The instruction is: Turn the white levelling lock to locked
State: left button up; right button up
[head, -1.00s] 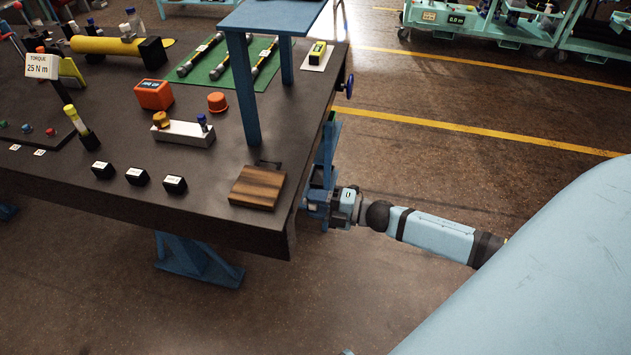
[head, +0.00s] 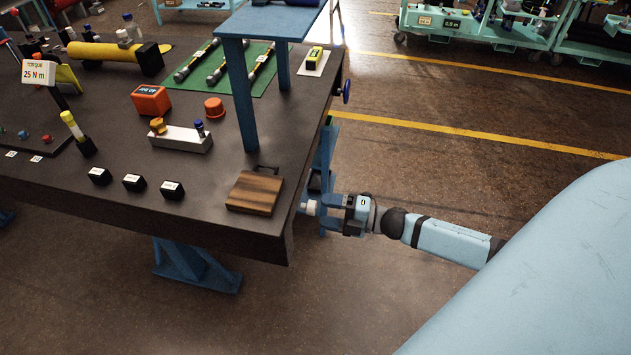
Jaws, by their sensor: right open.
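A small white knob (head: 309,207), which looks like the levelling lock, sits low at the table's right edge, by the blue table leg. Its lock setting cannot be read from here. My right gripper (head: 321,210) is open, with its fingers pointing left at the white knob. The fingertips are close to the knob, and I cannot tell whether they touch it. Nothing is held in the right gripper. My left gripper is not in view.
The dark table (head: 215,215) overhangs just left of my right gripper. A blue handwheel (head: 346,91) sticks out farther along the edge.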

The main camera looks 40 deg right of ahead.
jog(key=v, duration=0.9)
jog(key=shift+s+d, duration=0.2)
jog(key=shift+s, duration=0.15)
